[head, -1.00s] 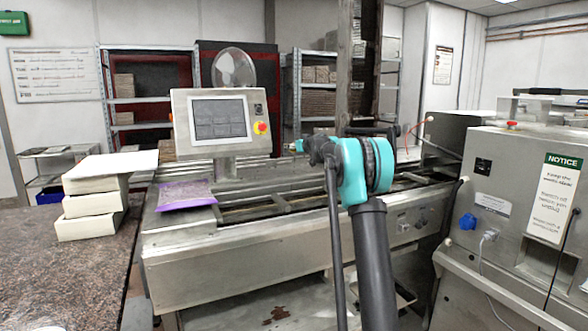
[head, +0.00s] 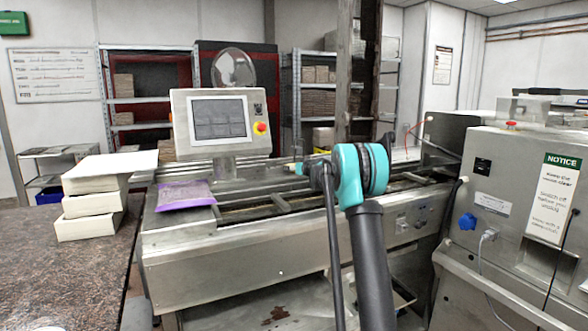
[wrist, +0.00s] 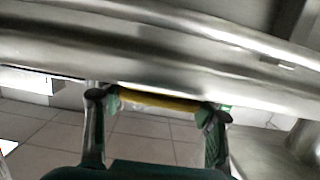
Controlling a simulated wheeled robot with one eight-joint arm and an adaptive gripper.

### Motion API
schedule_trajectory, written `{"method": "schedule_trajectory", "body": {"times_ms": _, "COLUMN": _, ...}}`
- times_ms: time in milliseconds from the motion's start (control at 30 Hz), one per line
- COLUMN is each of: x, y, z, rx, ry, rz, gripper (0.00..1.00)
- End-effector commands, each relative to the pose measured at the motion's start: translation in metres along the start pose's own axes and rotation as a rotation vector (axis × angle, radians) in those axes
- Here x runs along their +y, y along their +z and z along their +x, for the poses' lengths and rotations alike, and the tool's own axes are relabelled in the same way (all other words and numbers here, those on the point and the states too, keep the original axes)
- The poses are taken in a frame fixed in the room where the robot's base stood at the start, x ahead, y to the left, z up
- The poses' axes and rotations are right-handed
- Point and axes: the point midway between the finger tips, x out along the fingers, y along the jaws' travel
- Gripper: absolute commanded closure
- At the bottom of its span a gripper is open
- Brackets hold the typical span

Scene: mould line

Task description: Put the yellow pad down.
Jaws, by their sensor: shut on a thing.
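The yellow pad (wrist: 172,103) shows in the wrist view as a thin yellow strip, seen nearly edge-on, with a pale side below it. My gripper (wrist: 154,106) is shut on it, with one dark green finger at each end of the strip. The pad is held close to a long metal rail or edge, and tiled floor shows below it. I cannot tell whether the pad touches the metal. In the head view my arm stands in front of the machine, and neither the pad nor my fingertips can be made out.
A long metal conveyor machine (head: 215,262) fills the middle, with a screen panel (head: 220,120) and a purple packet (head: 186,195) on its left end. White blocks (head: 92,205) are stacked on the speckled counter (head: 60,275) at left. A metal cabinet (head: 500,225) stands close at right.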

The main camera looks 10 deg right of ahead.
Motion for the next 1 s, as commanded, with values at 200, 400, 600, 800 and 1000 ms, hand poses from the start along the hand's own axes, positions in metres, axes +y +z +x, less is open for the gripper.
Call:
{"method": "schedule_trajectory", "body": {"times_ms": 200, "x": 0.0, "y": 0.002, "z": 0.001, "rx": 0.0, "ry": 0.0, "rz": 0.0, "gripper": 0.29}}
{"method": "schedule_trajectory", "body": {"times_ms": 400, "x": 0.0, "y": 0.002, "z": 0.001, "rx": 0.0, "ry": 0.0, "rz": 0.0, "gripper": 0.22}}
{"method": "schedule_trajectory", "body": {"times_ms": 600, "x": 0.0, "y": 0.0, "z": 0.0, "rx": 0.0, "ry": 0.0, "rz": 0.0, "gripper": 0.22}}
{"method": "schedule_trajectory", "body": {"times_ms": 800, "x": 0.001, "y": -0.001, "z": -0.019, "rx": 0.0, "ry": 0.001, "rz": -0.001, "gripper": 0.22}}
{"method": "schedule_trajectory", "body": {"times_ms": 1000, "x": 0.001, "y": -0.001, "z": -0.057, "rx": 0.0, "ry": 0.002, "rz": 0.001, "gripper": 0.22}}
